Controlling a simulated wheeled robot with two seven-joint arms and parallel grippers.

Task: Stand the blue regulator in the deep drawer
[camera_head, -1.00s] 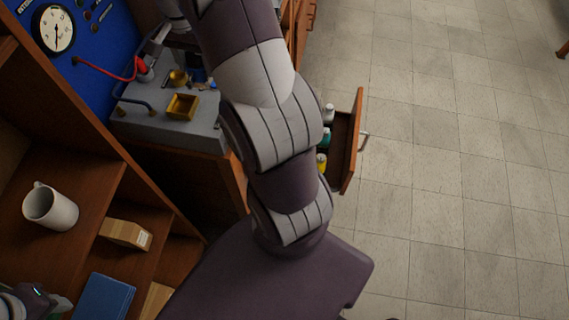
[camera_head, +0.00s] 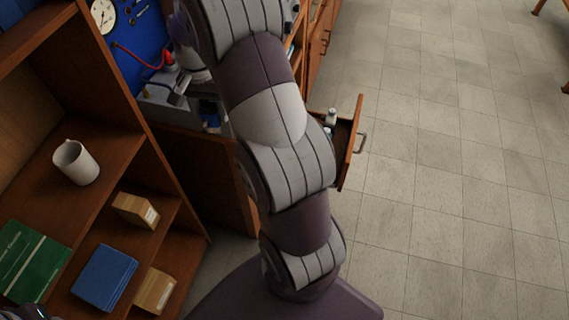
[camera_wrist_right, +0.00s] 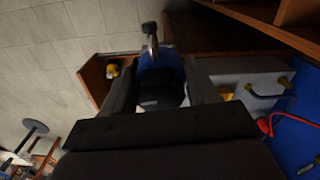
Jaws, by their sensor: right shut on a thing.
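In the right wrist view the blue regulator (camera_wrist_right: 158,70), with a metal fitting at its top, sits between the two dark fingers of my right gripper (camera_wrist_right: 160,88), which is shut on it. Its lower part looks black. In the wrist view the drawer (camera_wrist_right: 94,78) lies left of the regulator. Only a sliver of my left gripper (camera_head: 38,313) shows.
A shelf at the left holds a white mug (camera_head: 76,162), a green book (camera_head: 32,262), a blue book (camera_head: 104,277) and cardboard boxes (camera_head: 136,210). A blue panel with a gauge (camera_head: 103,14) and red hose stands behind the bench.

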